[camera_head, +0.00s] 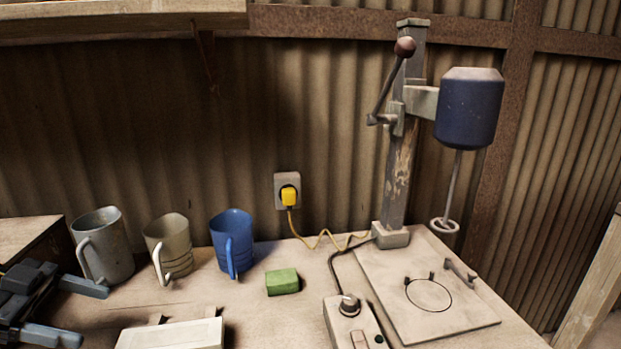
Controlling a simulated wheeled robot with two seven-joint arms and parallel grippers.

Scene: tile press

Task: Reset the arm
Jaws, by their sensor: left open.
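My left gripper (82,311) is at the lower left edge of the head view. Its two fingers are apart, with nothing between them, and it is over the table's left end, in front of the grey mug (107,252). My right gripper is not in view.
A beige mug (169,246), a blue mug (232,242) and a green block (283,282) stand on the table. A control box (351,323) with a knob lies in front of the press. A yellow plug (289,196) is in the wall socket. A pale box (172,334) is at the front.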

